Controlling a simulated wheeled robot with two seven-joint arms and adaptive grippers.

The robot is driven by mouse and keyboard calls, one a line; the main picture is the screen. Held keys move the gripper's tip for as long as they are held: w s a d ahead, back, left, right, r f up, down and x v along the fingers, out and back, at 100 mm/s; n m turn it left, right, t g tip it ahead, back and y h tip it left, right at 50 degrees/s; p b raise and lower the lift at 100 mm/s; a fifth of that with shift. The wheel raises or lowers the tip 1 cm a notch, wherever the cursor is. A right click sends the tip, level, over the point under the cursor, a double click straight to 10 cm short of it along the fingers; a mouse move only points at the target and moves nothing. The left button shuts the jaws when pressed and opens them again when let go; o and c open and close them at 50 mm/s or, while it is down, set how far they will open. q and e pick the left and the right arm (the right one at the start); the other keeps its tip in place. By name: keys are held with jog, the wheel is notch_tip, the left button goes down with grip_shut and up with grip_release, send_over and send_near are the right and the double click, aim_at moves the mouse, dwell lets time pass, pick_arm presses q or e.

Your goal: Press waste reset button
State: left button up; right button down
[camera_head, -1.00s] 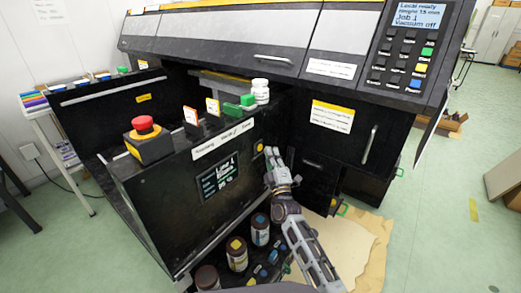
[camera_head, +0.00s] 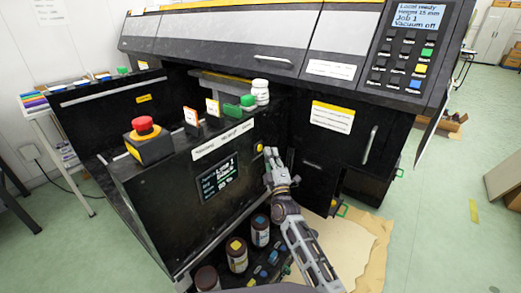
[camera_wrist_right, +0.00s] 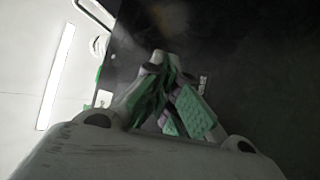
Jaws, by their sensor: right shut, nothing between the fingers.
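A small round yellow button (camera_head: 259,148) sits on the dark front panel (camera_head: 160,213) of the machine's near-left unit, right of its lit display (camera_head: 216,179). My right gripper (camera_head: 269,153) is shut and empty, with its tips just right of the button. I cannot tell whether they touch it or the panel. In the right wrist view the closed fingers (camera_wrist_right: 165,85) with green pads point at a dark surface; the button is not visible there. My left gripper is out of view.
Above the panel stand a red emergency knob (camera_head: 143,124), small cards and white-green bottles (camera_head: 260,91). Brown ink bottles (camera_head: 236,254) stand low below the panel. A cabinet with a handle (camera_head: 370,145) is to the right. Green floor is open at the far right.

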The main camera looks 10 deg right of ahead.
jog(key=shift+w+a, duration=0.3)
dwell(0.6)
jog(key=shift+w+a+p, duration=0.3)
jog(key=shift+w+a, duration=0.05)
dwell(1.5)
jog(key=shift+s+d, duration=0.1)
dwell(0.3)
jog(key=shift+s+d+p, duration=0.5)
jog(key=shift+s+p, duration=0.05)
jog(key=shift+p, duration=0.25)
jog(key=shift+s+d, duration=0.1)
jog(key=shift+d, duration=0.05)
jog(key=s+d+p, duration=0.3)
jog(key=shift+s+d, duration=0.15)
dwell(0.5)
dwell(0.6)
